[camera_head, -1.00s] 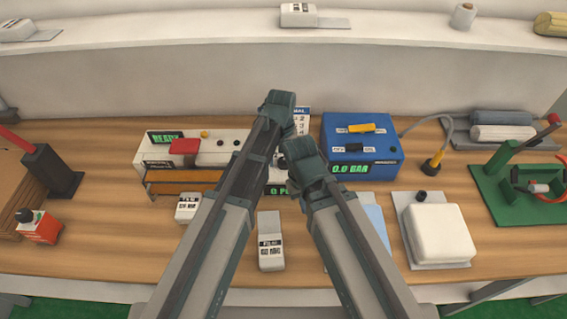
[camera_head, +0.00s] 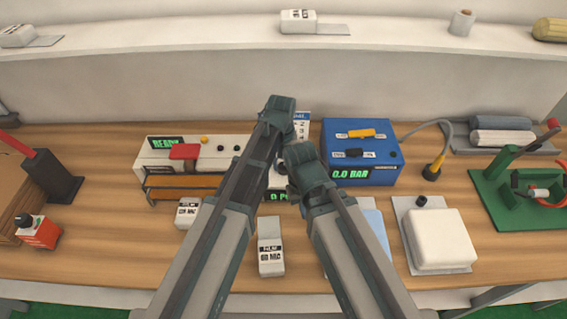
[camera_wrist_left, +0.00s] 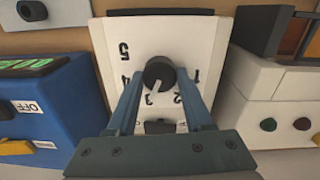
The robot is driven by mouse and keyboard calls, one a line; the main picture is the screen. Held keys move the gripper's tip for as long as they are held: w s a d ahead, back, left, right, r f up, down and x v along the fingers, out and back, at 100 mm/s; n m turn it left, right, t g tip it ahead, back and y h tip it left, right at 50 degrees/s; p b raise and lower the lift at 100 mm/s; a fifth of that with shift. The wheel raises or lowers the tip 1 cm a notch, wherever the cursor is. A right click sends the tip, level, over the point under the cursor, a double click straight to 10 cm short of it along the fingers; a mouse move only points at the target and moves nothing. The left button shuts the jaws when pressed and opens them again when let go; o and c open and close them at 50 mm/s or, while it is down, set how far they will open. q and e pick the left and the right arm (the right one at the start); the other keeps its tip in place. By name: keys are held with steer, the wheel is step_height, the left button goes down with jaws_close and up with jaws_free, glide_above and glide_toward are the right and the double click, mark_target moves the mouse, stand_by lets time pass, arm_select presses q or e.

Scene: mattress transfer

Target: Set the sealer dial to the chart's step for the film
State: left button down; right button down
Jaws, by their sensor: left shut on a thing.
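The dial (camera_wrist_left: 160,73) is a black round knob with a white pointer on a white panel (camera_wrist_left: 110,40) numbered 1 to 5. My left gripper (camera_wrist_left: 164,88) is shut on the knob, one blue finger on each side. In the head view my arms mostly hide the dial unit and my left gripper (camera_head: 280,150). The chart (camera_head: 302,122) is partly hidden behind them. A white block labelled FILM (camera_head: 270,252) stands in front; its number is too blurred to be sure. My right gripper's jaws are hidden.
A blue unit (camera_head: 362,135) reading 0.0 BAR stands right of the dial unit. A cream machine (camera_head: 160,155) reading READY stands left. Another labelled white block (camera_head: 188,212) is near its front. A white pad on a tray (camera_head: 440,238) lies to the right.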

mark_target(283, 164)
arm_select(q)
steer(key=m, duration=0.4)
steer(key=shift+m, duration=0.3)
steer(key=shift+d+m, duration=0.1)
steer(key=shift+m, duration=2.2)
steer(key=shift+c, duration=1.5)
jaws_free()
steer(key=shift+r, duration=0.1)
step_height(283, 164, up, 14)
steer(key=p, duration=1.3)
steer(key=shift+w+f+p, duration=0.15)
steer(key=shift+f+p, duration=0.05)
steer(key=shift+p, duration=0.2)
